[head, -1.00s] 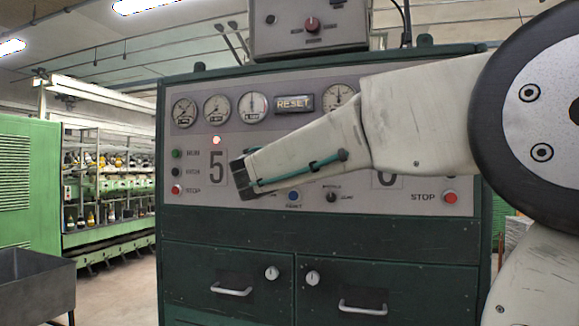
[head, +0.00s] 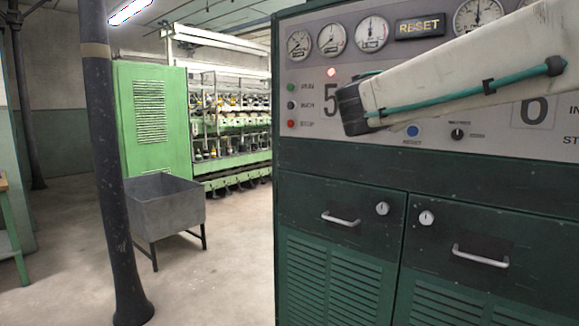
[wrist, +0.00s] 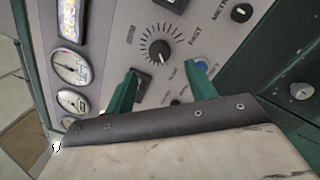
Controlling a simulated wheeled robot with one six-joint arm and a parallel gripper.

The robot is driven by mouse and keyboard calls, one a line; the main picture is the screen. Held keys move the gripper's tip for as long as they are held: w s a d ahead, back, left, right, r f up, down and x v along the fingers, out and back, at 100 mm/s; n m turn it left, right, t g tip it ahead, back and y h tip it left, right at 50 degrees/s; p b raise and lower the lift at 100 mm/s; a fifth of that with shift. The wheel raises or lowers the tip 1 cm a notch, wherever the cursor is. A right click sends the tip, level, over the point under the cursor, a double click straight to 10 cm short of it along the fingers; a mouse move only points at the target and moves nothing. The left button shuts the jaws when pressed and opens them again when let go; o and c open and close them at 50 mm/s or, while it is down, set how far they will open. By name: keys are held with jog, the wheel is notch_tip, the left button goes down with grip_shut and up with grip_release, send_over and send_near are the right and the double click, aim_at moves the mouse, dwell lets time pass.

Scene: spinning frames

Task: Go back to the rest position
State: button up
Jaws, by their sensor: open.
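My gripper is open and empty. In the wrist view (wrist: 163,84) its two green fingers stand apart in front of the control panel, with a black dial (wrist: 159,52) between and beyond them. In the head view my pale arm reaches in from the right across the panel (head: 300,75), and its dark end (head: 352,108) covers part of the panel near the number 5. The fingers are mostly hidden there. I cannot tell how far they are from the panel.
The green cabinet (head: 340,188) with drawers fills the right side. A dark pillar (head: 105,150) stands at the left, with a grey metal bin (head: 168,208) on legs behind it. A green spinning machine (head: 152,120) stands further back. The floor between pillar and cabinet is open.

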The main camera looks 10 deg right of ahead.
jog(key=s+f+m+g+y, duration=0.4)
jog(key=s+f, duration=0.3)
jog(key=f, duration=0.4)
jog(key=s+f+m+g+y, duration=0.4)
jog(key=s+f, duration=0.3)
jog(key=f, duration=0.4)
jog(key=s+a+f+m+g+y, duration=0.1)
jog(key=s+a+f+m+y, duration=0.2)
jog(key=s+a+f, duration=0.2)
jog(key=s+a+f+m+g+y, duration=0.1)
jog(key=s+a+f+m+y, duration=0.2)
jog(key=s+a+f, duration=0.3)
jog(key=s+a+y, duration=0.1)
jog(key=s, duration=0.4)
jog(key=shift+a+m, duration=0.4)
